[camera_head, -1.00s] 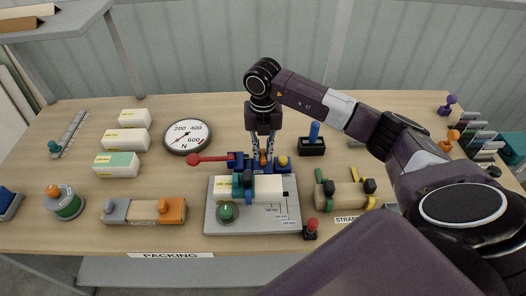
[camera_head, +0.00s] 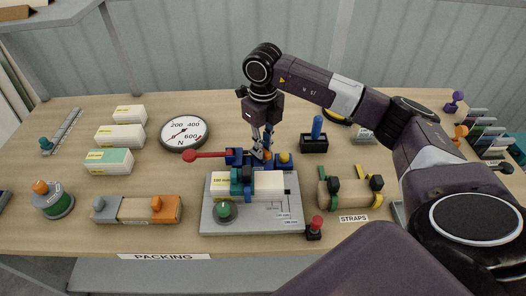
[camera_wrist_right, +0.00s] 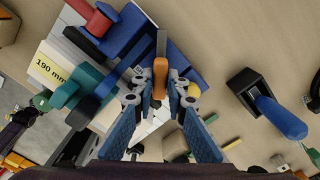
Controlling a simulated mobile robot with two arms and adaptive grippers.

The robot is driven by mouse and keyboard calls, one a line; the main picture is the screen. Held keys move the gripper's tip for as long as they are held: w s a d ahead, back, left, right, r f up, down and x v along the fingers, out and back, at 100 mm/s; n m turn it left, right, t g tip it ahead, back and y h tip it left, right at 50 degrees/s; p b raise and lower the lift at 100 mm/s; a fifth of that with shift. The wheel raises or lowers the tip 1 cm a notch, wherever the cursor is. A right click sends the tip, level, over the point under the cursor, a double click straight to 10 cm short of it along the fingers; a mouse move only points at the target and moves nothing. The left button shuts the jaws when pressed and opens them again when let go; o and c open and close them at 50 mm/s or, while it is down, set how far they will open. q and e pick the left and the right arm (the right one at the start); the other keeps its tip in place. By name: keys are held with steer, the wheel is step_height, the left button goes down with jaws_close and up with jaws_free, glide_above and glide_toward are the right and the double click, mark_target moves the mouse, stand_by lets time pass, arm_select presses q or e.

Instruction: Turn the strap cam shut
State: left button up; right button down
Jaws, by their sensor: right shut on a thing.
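My right gripper (camera_head: 262,146) comes down on the blue clamp block (camera_head: 238,155) at the back of the grey plate. A red-ended lever (camera_head: 189,154) reaches left from the block, and a yellow knob (camera_head: 285,156) is to the right. My left gripper is not in view.
A dial gauge (camera_head: 184,133) and white boxes (camera_head: 120,136) stand at the left. A blue-handled holder (camera_head: 315,138) is behind right. A strap rack (camera_head: 350,193) and a red button (camera_head: 316,227) are at the right. A green knob (camera_head: 223,211) is on the plate's front left.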

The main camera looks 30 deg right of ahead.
steer(key=n+b, duration=0.3)
steer(key=n, duration=0.2)
steer(key=shift+n, duration=0.3)
steer(key=shift+n+b, duration=0.75)
steer(key=shift+n, duration=1.15)
steer(key=shift+r, duration=0.1)
steer(key=c, duration=2)
jaws_free()
steer(key=shift+o, duration=0.3)
step_height(320, 180, up, 12)
